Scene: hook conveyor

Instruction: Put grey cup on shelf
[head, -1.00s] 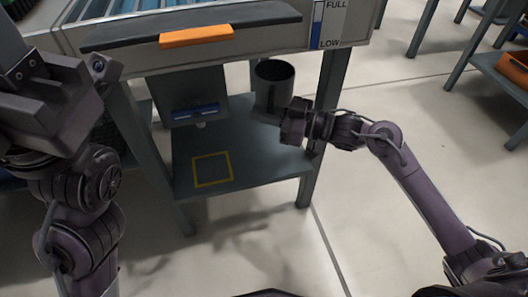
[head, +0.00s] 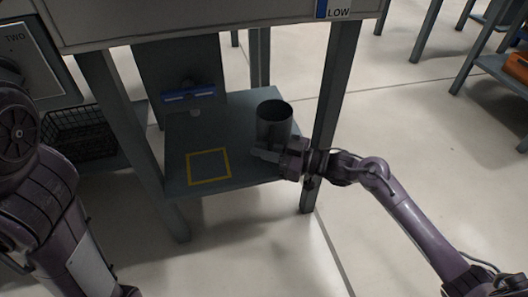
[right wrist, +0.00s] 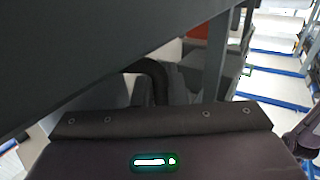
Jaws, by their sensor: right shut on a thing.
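The grey cup (head: 274,122) is upright at the right part of the lower shelf (head: 240,120), under the table top. My right gripper (head: 268,153) is shut on the cup near its lower part, coming in from the right past the front right leg. I cannot tell whether the cup's base touches the shelf. In the right wrist view a dark curved rim (right wrist: 153,72), likely the cup's, shows just beyond the gripper body, mostly hidden. A yellow square outline (head: 208,166) is on the shelf, left of the cup. My left gripper is not in view; only its arm shows at the left.
The front right table leg (head: 334,90) stands close to my right gripper, and the front left leg (head: 125,130) is left of the shelf. A dispenser with a blue strip (head: 188,96) hangs behind the yellow square. A black wire basket (head: 78,132) is further left.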

